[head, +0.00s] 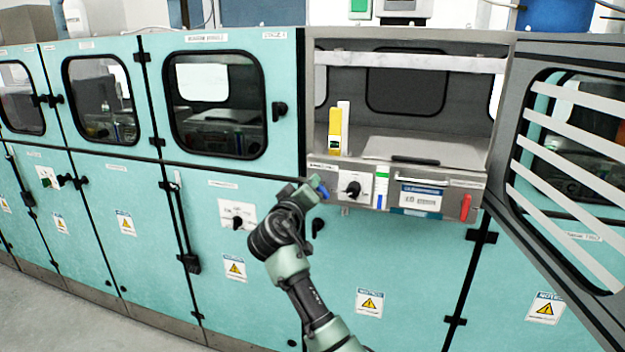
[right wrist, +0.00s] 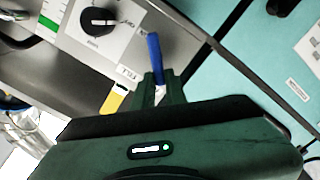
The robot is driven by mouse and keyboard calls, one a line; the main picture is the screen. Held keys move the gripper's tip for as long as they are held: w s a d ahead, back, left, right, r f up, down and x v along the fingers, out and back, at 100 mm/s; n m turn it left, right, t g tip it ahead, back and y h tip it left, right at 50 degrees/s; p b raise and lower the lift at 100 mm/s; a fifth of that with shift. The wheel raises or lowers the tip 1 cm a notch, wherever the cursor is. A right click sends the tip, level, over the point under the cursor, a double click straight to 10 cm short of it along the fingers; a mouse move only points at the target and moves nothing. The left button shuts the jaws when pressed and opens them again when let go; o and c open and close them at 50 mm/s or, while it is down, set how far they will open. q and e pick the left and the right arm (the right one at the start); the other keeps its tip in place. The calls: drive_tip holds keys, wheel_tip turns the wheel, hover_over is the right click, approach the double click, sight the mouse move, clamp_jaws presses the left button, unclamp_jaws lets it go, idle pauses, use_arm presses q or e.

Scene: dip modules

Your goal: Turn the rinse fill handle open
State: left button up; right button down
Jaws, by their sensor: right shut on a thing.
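The blue handle (head: 323,190) sits at the left end of the grey panel under the open module. In the right wrist view the blue handle (right wrist: 154,52) sticks out beyond my fingertips, beside a label that reads "FILL". My right gripper (head: 313,184) is at this handle, and in the right wrist view its fingers (right wrist: 161,90) are shut around the handle's lower part. The handle's base is hidden by the fingers. My left gripper is in neither view.
A black knob (head: 353,189) on a white plate is just right of the handle. A red handle (head: 465,208) is at the panel's right end. The open door (head: 509,110) stands out at the right. A yellow object (head: 334,128) stands inside the module.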

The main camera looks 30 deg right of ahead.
drive_tip(key=shift+w+a+f+n+p, duration=0.1)
drive_tip(key=shift+f+n+p, duration=0.2)
drive_tip(key=shift+n+p, duration=0.9)
drive_tip(key=shift+w+a+f+n+p, duration=0.1)
drive_tip(key=shift+f+n+p, duration=0.35)
drive_tip(key=shift+n, duration=1.5)
drive_tip(key=shift+w+a+f+n+p, duration=0.1)
drive_tip(key=shift+f+n+p, duration=0.1)
drive_tip(key=shift+n+p, duration=1.05)
drive_tip(key=shift+n+b, duration=0.35)
drive_tip(key=shift+n, duration=0.05)
drive_tip(key=c, duration=1.4)
unclamp_jaws()
drive_tip(key=shift+c, duration=0.2)
drive_tip(key=shift+a, duration=0.1)
